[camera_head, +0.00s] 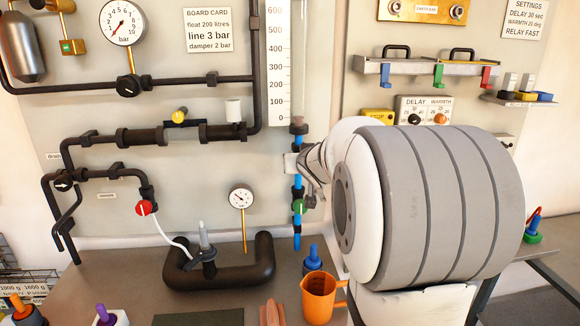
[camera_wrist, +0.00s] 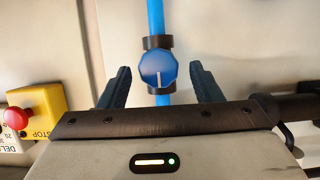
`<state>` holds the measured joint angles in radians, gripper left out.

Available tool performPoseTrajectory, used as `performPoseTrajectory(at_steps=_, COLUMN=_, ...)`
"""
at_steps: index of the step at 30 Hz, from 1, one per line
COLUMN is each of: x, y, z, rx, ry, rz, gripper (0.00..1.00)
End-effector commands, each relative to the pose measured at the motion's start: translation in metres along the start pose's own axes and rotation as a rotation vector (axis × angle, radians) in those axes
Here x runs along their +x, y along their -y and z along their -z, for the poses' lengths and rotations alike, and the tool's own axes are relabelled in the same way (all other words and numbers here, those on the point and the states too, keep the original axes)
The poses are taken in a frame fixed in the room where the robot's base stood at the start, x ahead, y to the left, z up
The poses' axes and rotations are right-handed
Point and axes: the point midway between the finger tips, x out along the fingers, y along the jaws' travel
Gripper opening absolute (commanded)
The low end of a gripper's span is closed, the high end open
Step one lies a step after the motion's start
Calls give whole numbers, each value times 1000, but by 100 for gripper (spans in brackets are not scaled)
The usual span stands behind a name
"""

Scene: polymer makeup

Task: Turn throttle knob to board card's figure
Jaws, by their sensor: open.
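In the wrist view a blue faceted knob (camera_wrist: 158,70) sits on a blue vertical pipe between dark collars. Its white mark points down in that picture. My gripper (camera_wrist: 160,82) is open, with one dark finger on each side of the knob and a gap to both. In the head view my gripper (camera_head: 309,188) is at the blue pipe (camera_head: 297,228), partly hidden by my arm; the blue knob cannot be made out there. The board card (camera_head: 208,30) reads float 200 litres, line 3 bar, damper 2 bar. No label names the throttle knob.
A large gauge (camera_head: 122,23) and small gauge (camera_head: 241,197) are at left. An orange jug (camera_head: 318,298) stands below. A red stop button (camera_wrist: 16,118) is left in the wrist view.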

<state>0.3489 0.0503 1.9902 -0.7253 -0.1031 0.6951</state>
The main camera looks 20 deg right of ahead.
Motion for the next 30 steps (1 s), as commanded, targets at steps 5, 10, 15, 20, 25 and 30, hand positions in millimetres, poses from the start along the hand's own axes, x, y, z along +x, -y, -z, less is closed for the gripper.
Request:
performPoseTrajectory(at_steps=5, x=21, y=0, z=-1, rx=0, ry=1, rz=0, gripper=59)
performPoseTrajectory(at_steps=10, x=26, y=0, z=0, rx=0, ry=0, rz=-1, gripper=59)
performPoseTrajectory(at_steps=15, x=26, y=-1, z=0, rx=0, ry=1, rz=-1, gripper=59)
performPoseTrajectory(at_steps=20, x=26, y=-1, z=0, rx=0, ry=1, rz=-2, gripper=48)
performPoseTrajectory(at_steps=25, x=26, y=-1, z=0, rx=0, ry=1, rz=-2, gripper=34)
performPoseTrajectory(at_steps=30, x=26, y=-1, z=0, rx=0, ry=1, rz=-2, gripper=20)
